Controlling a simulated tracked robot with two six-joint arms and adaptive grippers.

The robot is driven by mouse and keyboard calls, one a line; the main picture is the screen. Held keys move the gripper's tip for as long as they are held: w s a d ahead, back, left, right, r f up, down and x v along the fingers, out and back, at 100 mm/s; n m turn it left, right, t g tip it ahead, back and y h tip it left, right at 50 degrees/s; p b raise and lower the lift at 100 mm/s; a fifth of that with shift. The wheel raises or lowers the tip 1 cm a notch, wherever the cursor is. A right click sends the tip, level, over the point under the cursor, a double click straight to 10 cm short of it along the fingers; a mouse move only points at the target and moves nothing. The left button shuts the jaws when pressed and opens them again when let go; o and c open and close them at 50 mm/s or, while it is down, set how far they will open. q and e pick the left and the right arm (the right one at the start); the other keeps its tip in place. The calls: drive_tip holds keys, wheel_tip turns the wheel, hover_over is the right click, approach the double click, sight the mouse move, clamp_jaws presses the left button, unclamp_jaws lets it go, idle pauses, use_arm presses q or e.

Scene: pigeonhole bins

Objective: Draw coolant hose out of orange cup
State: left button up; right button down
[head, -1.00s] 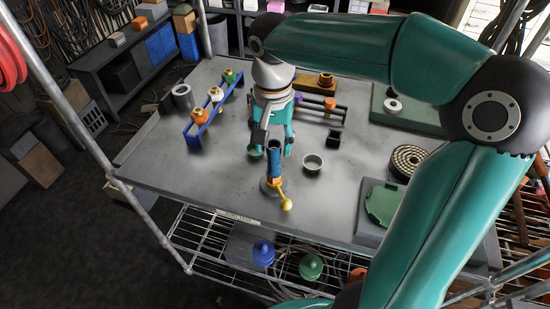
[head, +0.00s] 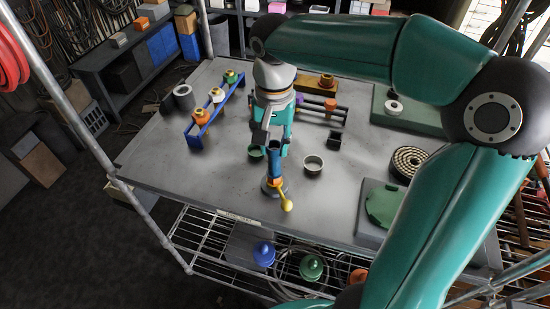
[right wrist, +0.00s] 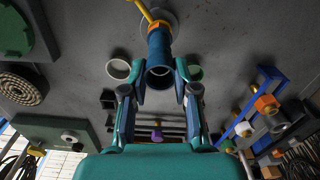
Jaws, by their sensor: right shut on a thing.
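The coolant hose is a dark blue, open-mouthed tube (head: 274,169) standing near the front edge of the grey table. Its lower end sits in the orange cup (head: 275,183), which has a yellow lever and a round grey base. My right gripper (head: 274,147) is shut on the upper end of the hose from above. In the right wrist view the gripper's fingers (right wrist: 161,83) lie on both sides of the hose's open mouth (right wrist: 160,76). The orange cup (right wrist: 158,27) shows beyond it. How deep the hose sits in the cup is hidden. My left gripper is not in view.
A pale round bowl (head: 313,164) stands close on the right, and a green cup (head: 255,153) close on the left. A blue rack (head: 215,110) with fittings stands at the left. A black square holder (head: 334,139) is farther right. The front left of the table is clear.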

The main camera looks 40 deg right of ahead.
drive_tip(key=shift+r, duration=0.3)
drive_tip(key=shift+r+p, duration=0.25)
drive_tip(key=shift+p, duration=0.2)
drive_tip(key=shift+r, duration=0.1)
drive_tip(key=shift+r+p, duration=1.8)
drive_tip(key=shift+r, duration=0.15)
drive_tip(key=shift+f, duration=0.1)
